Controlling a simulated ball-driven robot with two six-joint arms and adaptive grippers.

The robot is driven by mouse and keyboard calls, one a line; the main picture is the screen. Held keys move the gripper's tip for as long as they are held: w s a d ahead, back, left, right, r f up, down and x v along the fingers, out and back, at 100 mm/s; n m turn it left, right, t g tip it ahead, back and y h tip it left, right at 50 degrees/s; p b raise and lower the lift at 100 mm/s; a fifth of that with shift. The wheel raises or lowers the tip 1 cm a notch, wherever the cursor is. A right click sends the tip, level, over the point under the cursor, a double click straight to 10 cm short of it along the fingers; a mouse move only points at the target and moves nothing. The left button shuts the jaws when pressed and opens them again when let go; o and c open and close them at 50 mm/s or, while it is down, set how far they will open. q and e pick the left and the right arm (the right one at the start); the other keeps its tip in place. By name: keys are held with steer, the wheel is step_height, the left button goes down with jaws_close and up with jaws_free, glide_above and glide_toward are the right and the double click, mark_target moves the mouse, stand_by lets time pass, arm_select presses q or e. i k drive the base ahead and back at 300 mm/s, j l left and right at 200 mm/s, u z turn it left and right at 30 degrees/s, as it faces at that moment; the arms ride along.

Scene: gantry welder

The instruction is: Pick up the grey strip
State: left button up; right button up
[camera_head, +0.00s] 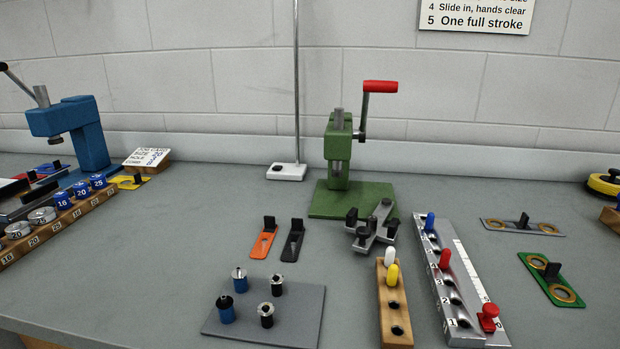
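A grey strip (504,228) lies flat on the bench at the right. It has a brass-coloured ring near each end and a black upright tab in its middle. A green strip (535,264) of similar form lies in front of it, apart from it. An orange strip (261,246) and a black strip (290,249) lie side by side near the middle, each with a black tab. Neither of my grippers shows in the head view.
A green press (340,150) with a red handle stands at the back middle. A metal numbered block (450,290) and a wooden peg block (391,310) lie left of the green strip. A grey plate (300,325) holds several cylinders. A yellow reel (603,184) is far right.

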mark_target(522, 226)
steer(key=z, duration=1.35)
